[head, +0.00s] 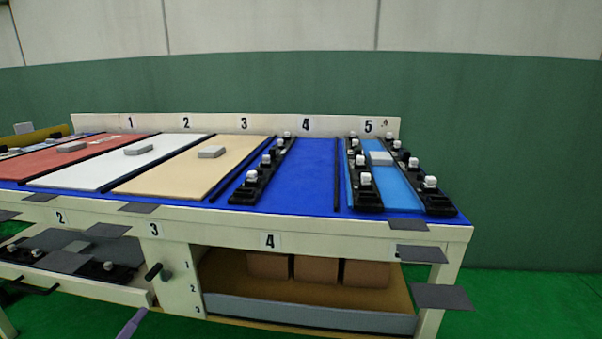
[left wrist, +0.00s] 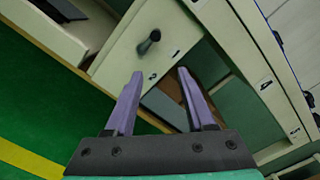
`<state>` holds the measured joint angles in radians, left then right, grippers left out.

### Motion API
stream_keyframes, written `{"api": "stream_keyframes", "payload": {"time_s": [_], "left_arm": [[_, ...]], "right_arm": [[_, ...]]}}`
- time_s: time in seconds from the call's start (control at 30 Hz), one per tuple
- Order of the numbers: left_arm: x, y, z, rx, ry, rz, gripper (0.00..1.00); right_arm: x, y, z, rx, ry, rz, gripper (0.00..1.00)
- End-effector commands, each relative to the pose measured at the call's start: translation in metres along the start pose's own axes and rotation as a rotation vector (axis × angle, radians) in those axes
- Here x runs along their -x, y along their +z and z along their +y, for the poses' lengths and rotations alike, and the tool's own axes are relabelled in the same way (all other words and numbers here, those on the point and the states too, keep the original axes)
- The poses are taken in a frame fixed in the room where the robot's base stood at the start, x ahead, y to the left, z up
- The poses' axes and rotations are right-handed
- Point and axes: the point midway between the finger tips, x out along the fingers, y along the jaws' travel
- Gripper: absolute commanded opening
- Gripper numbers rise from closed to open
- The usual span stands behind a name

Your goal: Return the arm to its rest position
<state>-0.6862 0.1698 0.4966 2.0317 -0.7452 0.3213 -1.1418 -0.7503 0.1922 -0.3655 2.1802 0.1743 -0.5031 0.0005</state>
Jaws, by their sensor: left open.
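My left gripper (head: 132,322) shows as a purple finger at the bottom edge of the head view, in front of the bench and low, near the drawer fronts. In the left wrist view my left gripper (left wrist: 160,76) has its two purple fingers spread apart with nothing between them. Beyond the fingertips is a cream panel with a black knob (left wrist: 150,42), apart from the fingers. The rest of the left arm is out of the head view. My right gripper is in neither view.
The workbench (head: 330,226) has a blue top with red, white and tan panels and black clip strips (head: 263,170). An open shelf (head: 310,312) holds brown boxes (head: 318,270). Green floor lies clear at right.

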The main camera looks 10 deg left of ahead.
Motion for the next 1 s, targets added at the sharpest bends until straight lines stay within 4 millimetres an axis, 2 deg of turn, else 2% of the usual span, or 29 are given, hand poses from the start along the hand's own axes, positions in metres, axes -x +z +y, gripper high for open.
{"api": "stream_keyframes", "payload": {"time_s": [0.03,0.07,0.1,0.2,0.3,0.4,0.57,0.6,0.67,0.87,1.0], "left_arm": [[-0.007,-0.037,0.001,0.356,0.042,0.019,0.55],[-0.010,-0.064,0.004,0.607,0.090,0.036,0.55],[-0.010,-0.101,0.007,0.896,0.168,0.061,0.55],[0.001,-0.182,0.005,1.405,0.372,0.116,0.55],[0.020,-0.247,-0.006,1.733,0.572,0.157,0.55],[0.043,-0.299,-0.023,1.968,0.768,0.186,0.55],[0.086,-0.365,-0.056,2.230,1.085,0.213,0.55],[0.094,-0.370,-0.064,2.258,1.149,0.203,0.55],[0.095,-0.360,-0.056,2.210,1.169,0.149,0.55],[0.116,-0.344,-0.017,2.075,1.268,-0.006,0.55],[0.145,-0.317,0.009,1.958,1.357,-0.135,0.55]], "right_arm": [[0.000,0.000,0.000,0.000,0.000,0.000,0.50],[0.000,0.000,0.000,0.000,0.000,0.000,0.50],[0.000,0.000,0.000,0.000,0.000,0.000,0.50],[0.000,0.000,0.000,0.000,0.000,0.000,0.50],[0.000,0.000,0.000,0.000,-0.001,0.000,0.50],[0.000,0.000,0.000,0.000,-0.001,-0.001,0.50],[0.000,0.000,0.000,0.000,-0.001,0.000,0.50],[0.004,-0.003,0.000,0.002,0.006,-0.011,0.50],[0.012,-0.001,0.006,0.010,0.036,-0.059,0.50],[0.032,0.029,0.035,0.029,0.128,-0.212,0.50],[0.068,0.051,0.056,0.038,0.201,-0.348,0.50]]}}
